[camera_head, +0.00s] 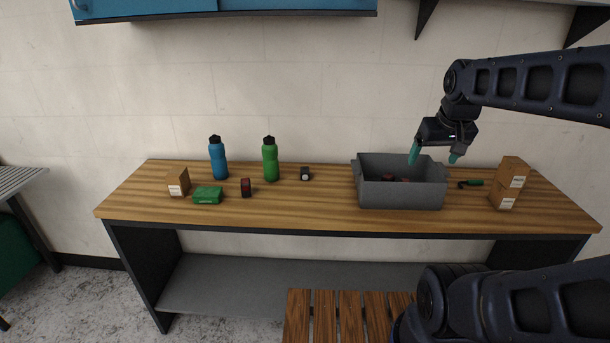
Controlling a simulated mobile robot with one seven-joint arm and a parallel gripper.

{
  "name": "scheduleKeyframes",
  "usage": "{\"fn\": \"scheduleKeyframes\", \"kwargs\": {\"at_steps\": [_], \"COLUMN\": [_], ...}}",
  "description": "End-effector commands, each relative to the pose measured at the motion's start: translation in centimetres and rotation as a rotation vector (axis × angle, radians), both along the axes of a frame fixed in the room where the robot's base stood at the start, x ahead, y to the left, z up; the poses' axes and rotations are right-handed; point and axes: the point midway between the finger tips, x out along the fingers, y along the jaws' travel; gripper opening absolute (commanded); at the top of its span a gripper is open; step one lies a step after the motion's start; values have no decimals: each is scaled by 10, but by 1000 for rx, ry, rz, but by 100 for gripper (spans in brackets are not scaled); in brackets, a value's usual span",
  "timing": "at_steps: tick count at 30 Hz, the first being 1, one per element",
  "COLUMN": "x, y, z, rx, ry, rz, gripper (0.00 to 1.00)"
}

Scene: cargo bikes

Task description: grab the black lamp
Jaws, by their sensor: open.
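A small black lamp (305,174) with a pale round face stands on the wooden workbench (330,212), between the green bottle and the grey bin. My gripper (434,157) is open, with its two teal fingertips apart and pointing down. It hangs over the grey bin (402,196), to the right of the lamp and higher. Nothing shows between the fingers.
Red and dark items lie partly hidden in the bin. A blue bottle (218,158), a green bottle (270,159), a green box (207,194), a small red-and-black item (246,187) and a cardboard box (178,182) stand left. Stacked boxes (509,182) and a green-handled tool (473,183) are right.

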Motion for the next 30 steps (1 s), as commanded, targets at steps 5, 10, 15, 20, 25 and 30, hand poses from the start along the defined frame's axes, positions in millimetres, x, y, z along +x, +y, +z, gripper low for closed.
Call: {"fn": "scheduleKeyframes", "kwargs": {"at_steps": [5, 10, 15, 20, 25, 30], "x": [44, 87, 131, 172, 215, 256], "y": [14, 31, 52, 75, 103, 134], "z": [13, 21, 23, 20, 10, -5], "rx": [-42, -82, -119, -151, -182, -211], "ry": [37, 68, 99, 126, 153, 181], "rz": [132, 265, 399, 526, 661, 799], "gripper": [85, 85, 85, 85, 85, 85]}}
